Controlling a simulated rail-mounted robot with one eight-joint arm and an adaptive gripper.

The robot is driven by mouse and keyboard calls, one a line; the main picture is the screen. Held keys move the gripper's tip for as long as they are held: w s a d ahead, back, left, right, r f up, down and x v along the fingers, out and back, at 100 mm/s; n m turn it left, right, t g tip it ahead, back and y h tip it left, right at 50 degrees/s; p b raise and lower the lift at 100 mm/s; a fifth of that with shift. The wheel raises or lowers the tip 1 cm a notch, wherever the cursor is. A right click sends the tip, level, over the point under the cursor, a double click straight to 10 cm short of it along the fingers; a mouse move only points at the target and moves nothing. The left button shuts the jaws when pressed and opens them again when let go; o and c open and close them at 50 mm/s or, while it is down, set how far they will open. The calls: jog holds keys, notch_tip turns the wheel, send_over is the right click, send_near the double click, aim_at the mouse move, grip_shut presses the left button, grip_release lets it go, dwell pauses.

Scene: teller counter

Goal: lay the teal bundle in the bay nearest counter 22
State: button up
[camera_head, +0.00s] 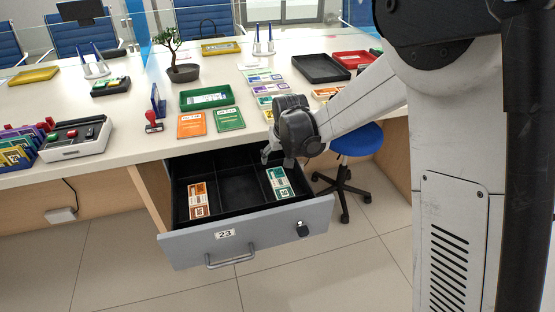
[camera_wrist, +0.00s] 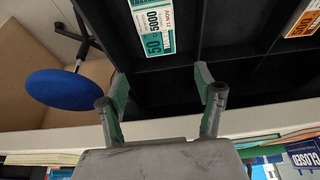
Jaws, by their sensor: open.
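The teal bundle (camera_head: 279,182) lies in the right-hand bay of an open black-lined drawer (camera_head: 270,237) labelled 23. It also shows at the top of the wrist view (camera_wrist: 153,27), printed 5000 and 50. My gripper (camera_head: 279,157) is over the back right part of the drawer, behind the bundle in the head view. In the wrist view my gripper (camera_wrist: 162,85) has its fingers spread with nothing between them, and the bundle lies beyond the tips. The middle bay (camera_head: 238,183) looks empty. An orange bundle (camera_head: 198,199) lies in the left bay. I see no counter 22 sign.
Bundles in several colours (camera_head: 264,88) lie on the counter above the drawer. A green tray (camera_head: 207,97), a red stamp (camera_head: 153,122) and a black tray (camera_head: 320,68) stand there too. A blue stool (camera_head: 361,139) is right of the drawer. Bay dividers stand between compartments.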

jog(key=s+d+r+m+t, duration=0.1)
jog(key=s+d+r+m, duration=0.1)
jog(key=s+d+r, duration=1.15)
jog(key=s+d+r+t, duration=0.1)
jog(key=s+d, duration=0.2)
jog(key=s, duration=0.7)
jog(key=s+d+r+m+h, duration=0.1)
jog(key=s+d+r, duration=0.1)
jog(key=s, duration=0.7)
jog(key=shift+s+d+r+t, duration=0.3)
jog(key=shift+s+d+t, duration=0.1)
jog(key=shift+d, duration=0.4)
jog(key=shift+r, duration=0.1)
notch_tip(320, 180, up, 9)
jog(key=p, duration=0.9)
jog(key=shift+r+p, duration=0.2)
jog(key=shift+p, duration=0.15)
jog(key=shift+f, duration=0.1)
